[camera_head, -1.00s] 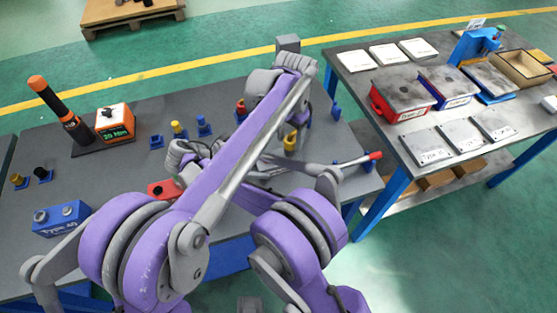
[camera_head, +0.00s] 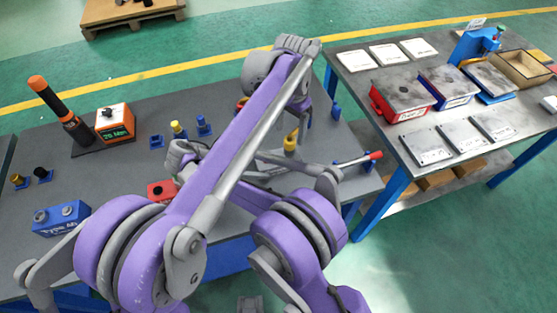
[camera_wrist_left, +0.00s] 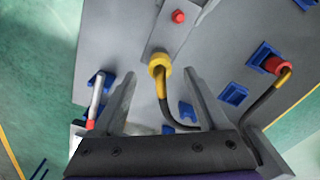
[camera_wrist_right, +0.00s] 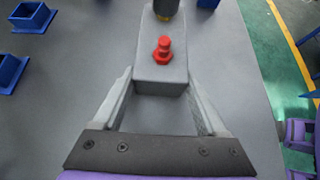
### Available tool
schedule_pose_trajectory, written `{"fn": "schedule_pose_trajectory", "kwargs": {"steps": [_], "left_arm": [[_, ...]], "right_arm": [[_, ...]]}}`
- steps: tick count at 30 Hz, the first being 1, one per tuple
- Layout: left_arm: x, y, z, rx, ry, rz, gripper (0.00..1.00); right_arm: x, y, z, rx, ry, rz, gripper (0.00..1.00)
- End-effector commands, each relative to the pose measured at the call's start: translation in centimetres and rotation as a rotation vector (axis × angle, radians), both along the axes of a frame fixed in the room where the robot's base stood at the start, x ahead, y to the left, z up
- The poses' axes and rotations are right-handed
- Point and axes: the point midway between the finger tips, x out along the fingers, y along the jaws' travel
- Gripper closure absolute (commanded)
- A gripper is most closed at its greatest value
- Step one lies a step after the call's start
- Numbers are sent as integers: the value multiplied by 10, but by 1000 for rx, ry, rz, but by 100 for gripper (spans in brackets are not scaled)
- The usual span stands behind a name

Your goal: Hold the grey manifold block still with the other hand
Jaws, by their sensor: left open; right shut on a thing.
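The grey manifold block (camera_wrist_right: 160,72) lies between the fingers of my right gripper (camera_wrist_right: 160,87), which is shut on it. A red fitting (camera_wrist_right: 163,50) stands on the block. In the left wrist view the block (camera_wrist_left: 176,35) runs upward, with a yellow collar (camera_wrist_left: 159,63) at its near end and a black hose (camera_wrist_left: 172,108) leaving it. My left gripper (camera_wrist_left: 160,74) is open, its fingers either side of the collar. In the head view the collar (camera_head: 290,143) shows, but my arms hide most of the block and both sets of fingertips.
Blue holders (camera_wrist_left: 234,94) stand around the block. A red-handled tool (camera_head: 362,159) lies at the bench's right edge. An orange torque unit (camera_head: 115,122) and a blue box (camera_head: 62,218) are at the left. A second table (camera_head: 450,175) with trays stands to the right.

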Motion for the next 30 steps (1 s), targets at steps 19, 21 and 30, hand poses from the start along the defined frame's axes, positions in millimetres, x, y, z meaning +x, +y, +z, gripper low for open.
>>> {"fn": "schedule_pose_trajectory", "kwargs": {"steps": [19, 21, 30], "left_arm": [[0, 0, 19, 0, 0, 0, 24], [0, 0, 28, 0, 0, 0, 24], [0, 0, 90, 0, 0, -1, 24]], "right_arm": [[0, 0, 0, -1, 0, 0, 100], [0, 0, 0, -1, 0, 0, 100], [0, 0, 0, -1, 0, 0, 100]]}}
